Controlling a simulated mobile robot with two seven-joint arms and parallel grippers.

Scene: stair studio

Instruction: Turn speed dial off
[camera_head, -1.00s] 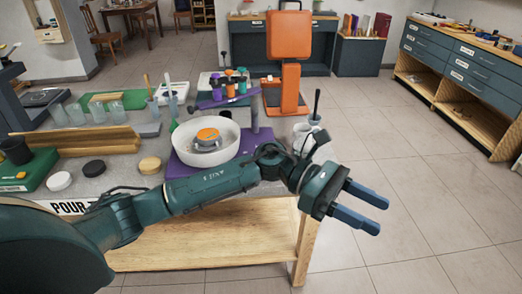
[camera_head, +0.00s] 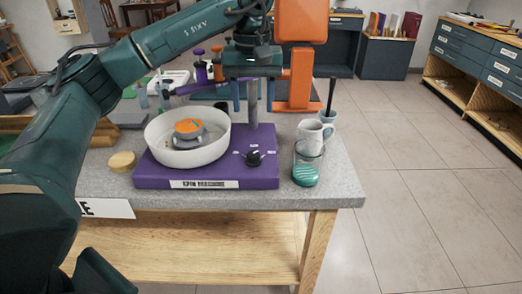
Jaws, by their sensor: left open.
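The speed dial (camera_head: 254,158) is a small black knob on the top right of the purple spin machine (camera_head: 205,174), with small white labels around it. Its exact pointer setting is too small to tell. A white bowl (camera_head: 160,153) on the machine holds a grey round piece with an orange top (camera_head: 188,127). My left gripper (camera_head: 253,106) is open and empty, fingers pointing down, above and apart from the dial. It is beside the upright grey post of the machine. My right gripper is not in view.
A white mug (camera_head: 313,133) and a glass with green contents (camera_head: 306,173) stand right of the machine. A tan disc (camera_head: 122,161) lies at its left. An orange machine (camera_head: 302,70) stands behind. The grey tabletop (camera_head: 338,185) is bare at its front right corner.

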